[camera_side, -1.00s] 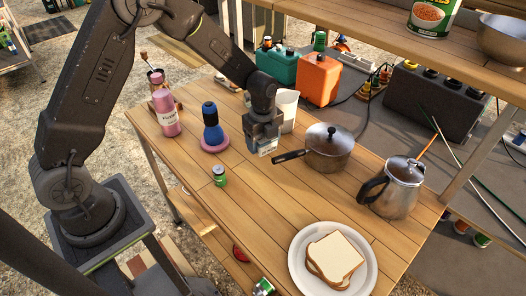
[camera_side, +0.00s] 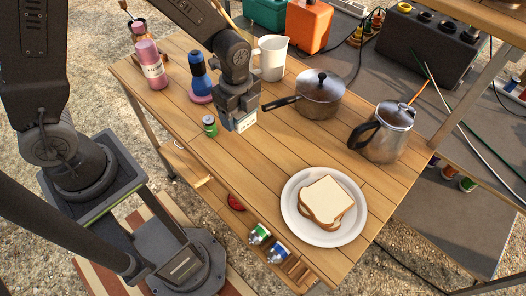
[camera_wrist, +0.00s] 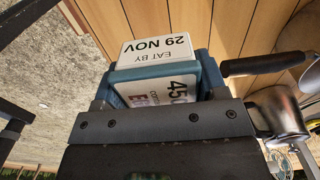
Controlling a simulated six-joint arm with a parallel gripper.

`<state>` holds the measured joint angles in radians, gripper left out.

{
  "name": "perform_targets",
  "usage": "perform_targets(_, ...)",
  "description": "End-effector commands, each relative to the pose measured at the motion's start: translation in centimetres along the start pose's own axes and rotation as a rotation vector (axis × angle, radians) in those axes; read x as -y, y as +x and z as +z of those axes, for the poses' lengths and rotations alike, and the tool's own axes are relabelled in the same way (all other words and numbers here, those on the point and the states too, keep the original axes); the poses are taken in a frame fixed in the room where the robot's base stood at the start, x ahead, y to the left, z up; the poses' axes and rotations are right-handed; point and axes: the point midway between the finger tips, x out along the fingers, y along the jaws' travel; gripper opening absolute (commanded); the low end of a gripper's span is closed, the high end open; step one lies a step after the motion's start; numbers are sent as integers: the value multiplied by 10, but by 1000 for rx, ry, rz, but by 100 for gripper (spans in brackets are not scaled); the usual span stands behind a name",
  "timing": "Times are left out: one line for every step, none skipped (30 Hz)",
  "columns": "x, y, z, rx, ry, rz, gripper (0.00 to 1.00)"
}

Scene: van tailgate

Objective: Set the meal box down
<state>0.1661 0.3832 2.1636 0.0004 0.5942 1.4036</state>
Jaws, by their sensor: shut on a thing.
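The meal box (camera_side: 244,123) is a white box with printed labels. In the wrist view its upper face (camera_wrist: 157,50) reads "EAT BY 29 NOV", and a second printed face shows below a blue-grey band. My gripper (camera_side: 239,106) points down and is shut on the box, hiding much of it. The box is over the wooden table (camera_side: 240,160), between the green can (camera_side: 209,126) and the pot's handle. I cannot tell whether its underside touches the planks.
A lidded pot (camera_side: 319,94) stands to the right, its handle towards my gripper. A blue bottle (camera_side: 199,72), pink bottle (camera_side: 150,66) and white jug (camera_side: 271,58) stand behind. A kettle (camera_side: 389,132) and sandwich plate (camera_side: 290,212) are farther right. Planks in front are clear.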

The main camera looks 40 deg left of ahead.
Motion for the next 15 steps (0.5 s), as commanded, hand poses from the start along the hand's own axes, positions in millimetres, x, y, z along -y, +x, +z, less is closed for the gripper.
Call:
perform_targets(0,8,-13,1,8,4,38)
perform_targets(0,12,-20,1,7,4,38)
perform_targets(1,18,-29,1,7,4,38)
perform_targets(1,21,-35,1,7,3,38)
perform_targets(2,25,-41,1,6,3,38)
perform_targets(2,29,-49,1,6,2,38)
perform_targets(2,33,-54,1,5,3,38)
perform_targets(3,35,-58,1,5,2,38)
perform_targets(3,38,-64,0,4,1,38)
perform_targets(4,40,-67,0,3,1,38)
perform_targets(4,42,-69,0,3,0,38)
perform_targets(4,43,-72,0,2,0,38)
perform_targets(4,44,-73,0,1,0,38)
perform_targets(4,45,-74,0,0,0,38)
perform_targets(4,48,-75,0,0,1,38)
